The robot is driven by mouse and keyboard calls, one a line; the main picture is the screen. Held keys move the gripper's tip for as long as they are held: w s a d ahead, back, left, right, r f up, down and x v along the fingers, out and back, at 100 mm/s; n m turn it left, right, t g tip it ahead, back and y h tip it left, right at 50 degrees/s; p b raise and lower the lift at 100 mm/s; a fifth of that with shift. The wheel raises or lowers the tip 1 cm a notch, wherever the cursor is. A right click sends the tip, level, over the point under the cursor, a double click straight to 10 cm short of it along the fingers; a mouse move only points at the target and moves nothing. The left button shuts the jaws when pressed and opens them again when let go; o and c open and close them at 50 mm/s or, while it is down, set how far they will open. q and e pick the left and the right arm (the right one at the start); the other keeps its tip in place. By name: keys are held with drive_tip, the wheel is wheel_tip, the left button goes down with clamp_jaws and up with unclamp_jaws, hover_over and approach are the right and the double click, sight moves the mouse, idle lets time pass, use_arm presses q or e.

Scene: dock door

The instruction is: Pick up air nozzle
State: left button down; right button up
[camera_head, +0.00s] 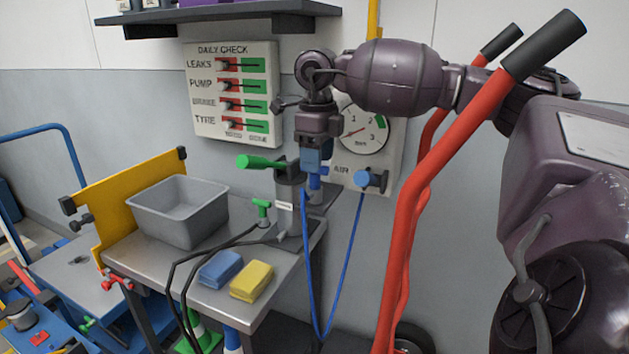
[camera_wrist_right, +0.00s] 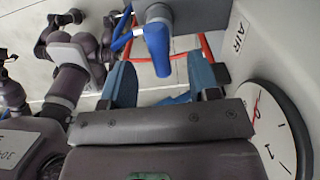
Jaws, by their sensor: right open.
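The air nozzle is blue. In the head view a small blue part (camera_head: 316,183) of it shows just under my right gripper (camera_head: 314,165), with a blue hose looping down from there and up to the wall valve. In the right wrist view the nozzle (camera_wrist_right: 157,45) stands near the gap between the blue-grey fingertips of my right gripper (camera_wrist_right: 160,68), with a grey piece at its top. The fingers are apart and I see no grip on it. Contact cannot be told. My left gripper does not show.
A bench (camera_head: 230,297) holds a grey bin (camera_head: 180,212), blue (camera_head: 220,268) and yellow (camera_head: 251,281) blocks and a green-handled device (camera_head: 260,162). A blue valve knob (camera_head: 362,178) and gauge (camera_head: 362,130) are on the wall. Red cart handles (camera_head: 440,170) stand close to my right arm.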

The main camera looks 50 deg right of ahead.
sight(315, 177)
drive_tip(key=f, duration=0.5)
drive_tip(key=shift+w, duration=0.3)
drive_tip(key=shift+a, duration=0.1)
clamp_jaws()
